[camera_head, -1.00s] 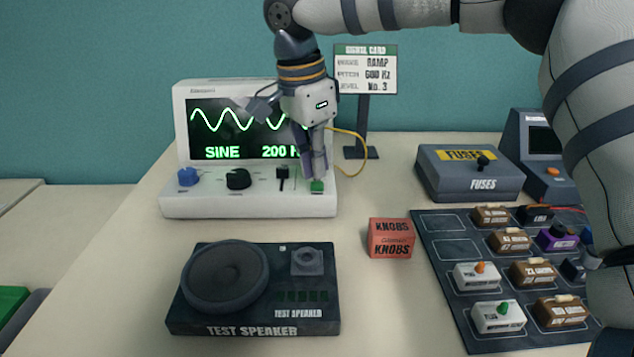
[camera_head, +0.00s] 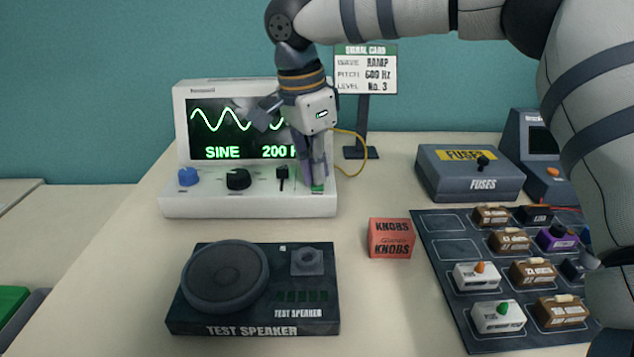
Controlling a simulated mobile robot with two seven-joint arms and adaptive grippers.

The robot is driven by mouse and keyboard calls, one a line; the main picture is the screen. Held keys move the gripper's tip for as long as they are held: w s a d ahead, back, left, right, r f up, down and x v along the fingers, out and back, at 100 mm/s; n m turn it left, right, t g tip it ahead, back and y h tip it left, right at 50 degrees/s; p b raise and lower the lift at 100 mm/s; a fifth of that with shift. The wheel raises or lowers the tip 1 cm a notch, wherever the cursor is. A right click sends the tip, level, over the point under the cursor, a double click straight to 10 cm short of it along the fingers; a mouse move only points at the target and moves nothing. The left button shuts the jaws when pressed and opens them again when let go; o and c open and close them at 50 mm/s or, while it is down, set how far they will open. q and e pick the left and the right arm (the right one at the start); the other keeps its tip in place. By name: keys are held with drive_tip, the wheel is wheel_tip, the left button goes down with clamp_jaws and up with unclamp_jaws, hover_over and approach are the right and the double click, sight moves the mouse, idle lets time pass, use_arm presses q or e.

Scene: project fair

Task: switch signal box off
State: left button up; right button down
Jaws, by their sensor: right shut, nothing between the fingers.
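The signal box (camera_head: 210,207) is a white unit at the back left of the table. Its screen is lit and shows a green sine wave with "SINE" and "200 H", the rest hidden by my gripper. Its front ledge carries a blue knob (camera_head: 188,177), a black knob (camera_head: 238,179), a black slider (camera_head: 283,174) and a lit green button (camera_head: 317,188) at the right. My right gripper (camera_head: 315,182) is shut and empty, pointing down, with its fingertips at the green button and partly covering it. Whether they touch it is hard to tell. My left gripper is not in view.
A test speaker (camera_head: 300,325) lies in front of the signal box. A red knobs box (camera_head: 391,239), a grey fuses box (camera_head: 470,176) and a dark mat (camera_head: 452,240) with several modules are to the right. A signal card (camera_head: 365,70) on a stand reads ramp, 600 Hz, No. 3.

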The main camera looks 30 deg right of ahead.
drive_tip(key=shift+f, duration=0.25)
wheel_tip(320, 180, up, 3)
drive_tip(key=shift+f+p, duration=0.1)
drive_tip(key=shift+p, duration=0.25)
wheel_tip(320, 180, up, 3)
drive_tip(key=shift+f, duration=0.2)
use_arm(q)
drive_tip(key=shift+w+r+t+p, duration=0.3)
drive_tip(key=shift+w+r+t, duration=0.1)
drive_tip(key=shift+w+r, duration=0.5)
use_arm(e)
wheel_tip(320, 180, up, 5)
drive_tip(key=shift+f, duration=0.2)
